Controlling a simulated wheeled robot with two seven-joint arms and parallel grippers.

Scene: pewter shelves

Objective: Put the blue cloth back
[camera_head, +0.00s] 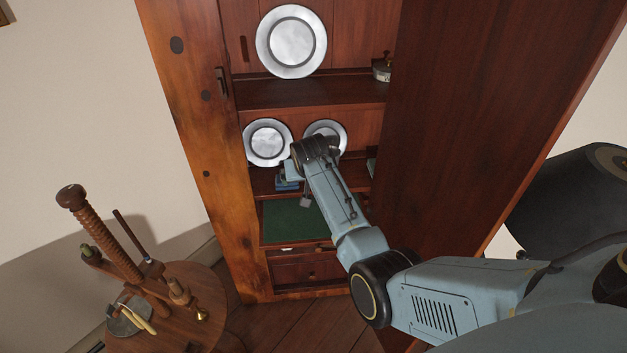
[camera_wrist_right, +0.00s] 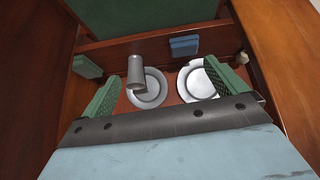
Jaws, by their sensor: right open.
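A small blue folded-looking thing, likely the blue cloth (camera_head: 287,183), lies on the middle shelf in the head view, just left of my right wrist. In the right wrist view, a flat blue block-like shape, likely the same cloth (camera_wrist_right: 184,46), lies at the shelf's front edge beyond my fingertips. My right gripper (camera_wrist_right: 164,73) is open, its two green-padded fingers wide apart with nothing held between them. In the head view its fingers are mostly hidden by my arm. My left gripper is not in view.
Pewter plates (camera_head: 267,142) stand against the cabinet back. A grey cup-like thing (camera_wrist_right: 137,77) stands near one finger. A green panel (camera_head: 287,221) lies below. The cabinet door (camera_head: 460,100) stands close right of my arm.

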